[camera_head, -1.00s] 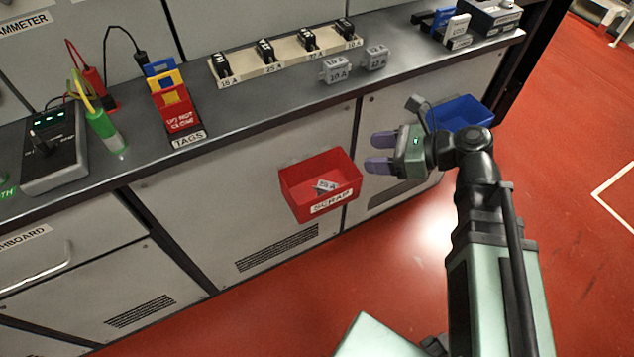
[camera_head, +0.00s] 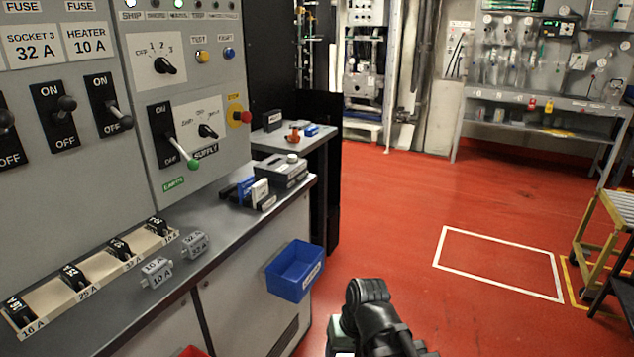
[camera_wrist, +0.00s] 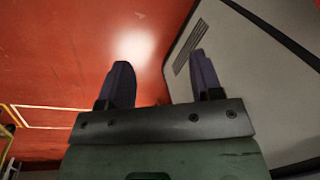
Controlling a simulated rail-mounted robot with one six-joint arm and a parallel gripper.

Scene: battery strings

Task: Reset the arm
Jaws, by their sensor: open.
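In the wrist view my gripper (camera_wrist: 162,85) is open, its two dark purple fingers apart with nothing between them. Beyond the fingers are the red floor and a grey cabinet front with a vent. In the head view part of my arm (camera_head: 372,320) shows at the bottom, low in front of the bench; the fingers are not visible there.
The grey bench (camera_head: 225,235) at left holds a fuse tray (camera_head: 45,290) and two loose grey fuses (camera_head: 156,271). A blue bin (camera_head: 295,270) hangs on its front, near my arm. A yellow-framed cart (camera_head: 605,220) stands at right. The red floor between is clear.

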